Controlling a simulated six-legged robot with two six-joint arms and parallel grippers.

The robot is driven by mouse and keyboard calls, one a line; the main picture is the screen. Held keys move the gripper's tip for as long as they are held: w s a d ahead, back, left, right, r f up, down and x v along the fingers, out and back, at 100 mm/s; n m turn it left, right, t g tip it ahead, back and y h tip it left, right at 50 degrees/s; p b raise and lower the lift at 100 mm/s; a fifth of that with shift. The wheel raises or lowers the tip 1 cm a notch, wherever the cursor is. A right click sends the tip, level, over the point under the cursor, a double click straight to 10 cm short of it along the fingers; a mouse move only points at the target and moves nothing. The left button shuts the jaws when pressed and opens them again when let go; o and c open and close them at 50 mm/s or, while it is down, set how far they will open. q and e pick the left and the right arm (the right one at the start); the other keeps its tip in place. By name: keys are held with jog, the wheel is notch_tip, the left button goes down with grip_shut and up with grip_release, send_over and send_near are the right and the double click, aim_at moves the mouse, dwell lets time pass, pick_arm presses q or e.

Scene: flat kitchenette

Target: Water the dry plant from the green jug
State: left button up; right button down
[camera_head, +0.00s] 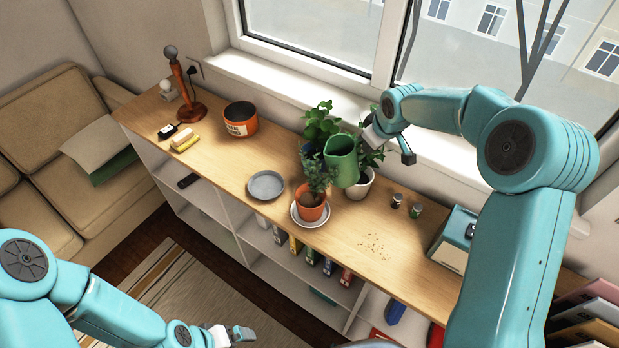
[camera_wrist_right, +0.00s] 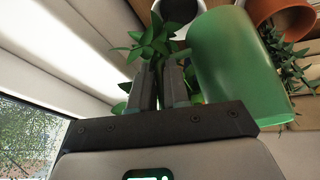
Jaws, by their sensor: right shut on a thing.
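The green jug (camera_head: 342,160) is in the air over the sideboard, close above and beside the potted plants. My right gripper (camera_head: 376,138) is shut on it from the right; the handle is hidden. In the wrist view the jug (camera_wrist_right: 238,70) fills the right of my fingers (camera_wrist_right: 162,85). A dull grey-green plant (camera_head: 316,179) stands in a terracotta pot (camera_head: 312,207) on a white saucer (camera_head: 298,217), just left of the jug. No water is visible. My left gripper (camera_head: 240,334) hangs low at the front, its fingers too small to judge.
A leafy plant in a white pot (camera_head: 357,187) and another leafy plant (camera_head: 320,125) stand close behind. A grey plate (camera_head: 266,186), orange tin (camera_head: 241,119), two small jars (camera_head: 406,205) and a teal box (camera_head: 456,240) share the sideboard. Crumbs (camera_head: 375,247) lie at the front right.

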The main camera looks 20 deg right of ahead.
aim_at(354, 142)
jog(key=a+r+h+b, duration=0.1)
jog(key=r+b, duration=0.1)
jog(key=s+a+r+h+b, duration=0.1)
jog(key=a+r+h+b, duration=0.1)
jog(key=b, duration=0.1)
jog(key=a+r+n+t+h+b, duration=0.1)
jog(key=r+b, duration=0.1)
jog(key=b, duration=0.1)
jog(key=shift+s+a, duration=0.15)
jog(key=shift+a, duration=0.1)
jog(key=shift+a+r+h+b, duration=0.2)
jog(key=shift+a+h+b, duration=0.1)
jog(key=shift+h+b, duration=0.25)
jog(key=shift+a+f+t+h+b, duration=0.2)
jog(key=shift+f+t+h+b, duration=0.1)
jog(key=shift+b, duration=0.25)
jog(key=shift+a+r+h, duration=0.2)
jog(key=shift+h, duration=0.05)
jog(key=r+h+b, duration=0.1)
jog(key=a+r+n+t+h, duration=0.1)
jog(key=shift+s+a+h+b, duration=0.2)
jog(key=shift+a+h+b, duration=0.1)
jog(key=shift+h+b, duration=0.1)
